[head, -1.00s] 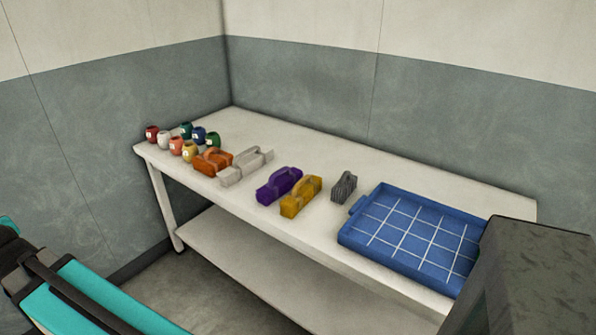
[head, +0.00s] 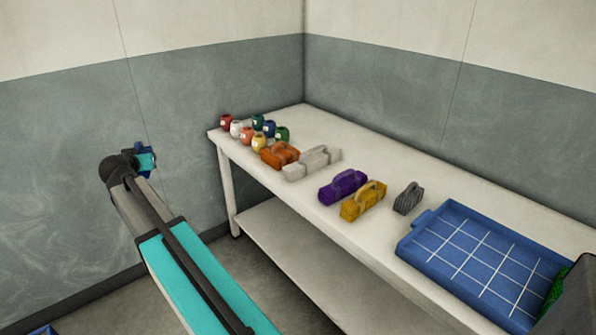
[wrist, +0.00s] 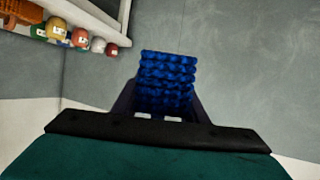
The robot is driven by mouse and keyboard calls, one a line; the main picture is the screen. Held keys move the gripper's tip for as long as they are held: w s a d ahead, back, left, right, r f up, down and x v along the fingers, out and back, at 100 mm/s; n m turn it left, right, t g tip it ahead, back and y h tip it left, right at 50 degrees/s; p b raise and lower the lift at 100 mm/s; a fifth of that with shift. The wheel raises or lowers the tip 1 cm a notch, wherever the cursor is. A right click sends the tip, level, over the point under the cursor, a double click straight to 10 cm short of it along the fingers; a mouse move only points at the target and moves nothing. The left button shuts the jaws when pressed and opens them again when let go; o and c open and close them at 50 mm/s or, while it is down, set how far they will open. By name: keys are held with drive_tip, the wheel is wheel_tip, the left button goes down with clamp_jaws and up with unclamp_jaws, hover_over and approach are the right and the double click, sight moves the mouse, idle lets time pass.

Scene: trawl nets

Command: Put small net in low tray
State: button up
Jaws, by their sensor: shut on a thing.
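My gripper (wrist: 165,112) is shut on a small bundle of blue net (wrist: 166,80), which stands up between the fingers in the wrist view. In the head view the blue net (head: 147,147) is small and partly hidden at the end of my arm, in front of the grey wall and left of the table. A shallow blue tray (head: 415,243) with a white grid lies on the table at right. Its grid floor looks bare, except that something green shows at its right end. My gripper is well apart from this tray.
The white table (head: 385,150) carries purple (head: 342,186), yellow (head: 363,202), orange (head: 280,155), white (head: 311,163) and grey (head: 408,200) handled blocks. Several small coloured pots stand at its far left end. A dark block (head: 582,295) cuts into the right edge. A blue corner (head: 38,330) shows low left.

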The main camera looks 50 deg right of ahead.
drive_tip(key=s+d+f+m+g+h, duration=0.1)
drive_tip(key=s+d+m+g+h, duration=0.2)
drive_tip(key=d, duration=1.1)
drive_tip(key=s+d+f+m+g, duration=0.15)
drive_tip(key=s+d, duration=0.45)
drive_tip(key=d, duration=0.8)
drive_tip(key=s+d+m+g+h, duration=0.2)
drive_tip(key=s+d+m+g, duration=0.15)
drive_tip(key=d, duration=0.95)
drive_tip(key=m+g, duration=0.5)
drive_tip(key=g, duration=0.1)
hover_over(359, 166)
wheel_tip(359, 166, down, 4)
drive_tip(key=shift+f, duration=0.2)
drive_tip(key=shift+f, duration=0.1)
drive_tip(key=shift+f+p, duration=0.55)
drive_tip(key=shift+f, duration=2.5)
drive_tip(key=shift+f+p, duration=0.35)
drive_tip(key=shift+f, duration=1.55)
